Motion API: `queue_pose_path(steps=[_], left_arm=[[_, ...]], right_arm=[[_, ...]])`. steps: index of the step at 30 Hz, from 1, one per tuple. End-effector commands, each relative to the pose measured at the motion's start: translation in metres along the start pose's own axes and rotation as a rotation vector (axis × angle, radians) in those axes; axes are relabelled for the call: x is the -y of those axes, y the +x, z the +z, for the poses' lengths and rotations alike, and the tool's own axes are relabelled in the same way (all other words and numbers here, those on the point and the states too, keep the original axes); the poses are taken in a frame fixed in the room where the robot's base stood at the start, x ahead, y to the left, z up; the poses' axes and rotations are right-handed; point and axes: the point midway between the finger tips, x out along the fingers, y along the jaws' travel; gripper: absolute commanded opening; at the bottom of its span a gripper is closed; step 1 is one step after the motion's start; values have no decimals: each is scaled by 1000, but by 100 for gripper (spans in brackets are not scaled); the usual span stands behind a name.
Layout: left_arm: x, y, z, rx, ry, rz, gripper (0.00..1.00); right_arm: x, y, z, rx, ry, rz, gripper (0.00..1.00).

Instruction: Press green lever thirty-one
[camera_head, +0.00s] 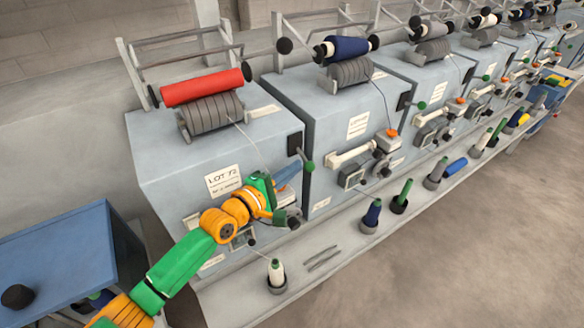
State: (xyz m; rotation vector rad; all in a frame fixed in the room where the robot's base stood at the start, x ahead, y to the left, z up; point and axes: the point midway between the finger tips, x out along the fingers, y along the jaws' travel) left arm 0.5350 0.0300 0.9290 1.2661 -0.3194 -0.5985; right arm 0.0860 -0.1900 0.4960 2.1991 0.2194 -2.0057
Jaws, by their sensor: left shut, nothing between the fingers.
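Several green-knobbed levers show along the row of blue-grey spinning frames. The nearest green lever (309,166) is on the right edge of the front machine, below a dark box. My right gripper is not in view.
The nearest machine carries a red roll (202,88) and a paper label (223,181). A ledge (325,240) in front holds a white bobbin (276,272), a blue bobbin (372,212) and others. A blue cart (60,255) stands at lower left. The floor at right is clear.

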Motion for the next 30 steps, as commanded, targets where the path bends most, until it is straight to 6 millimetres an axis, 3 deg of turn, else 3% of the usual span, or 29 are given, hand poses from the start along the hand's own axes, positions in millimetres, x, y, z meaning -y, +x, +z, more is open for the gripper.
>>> queue_pose_path(steps=[30], left_arm=[[-14, -2, 8, 0, -240, -81, 0]], right_arm=[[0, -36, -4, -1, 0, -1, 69]])
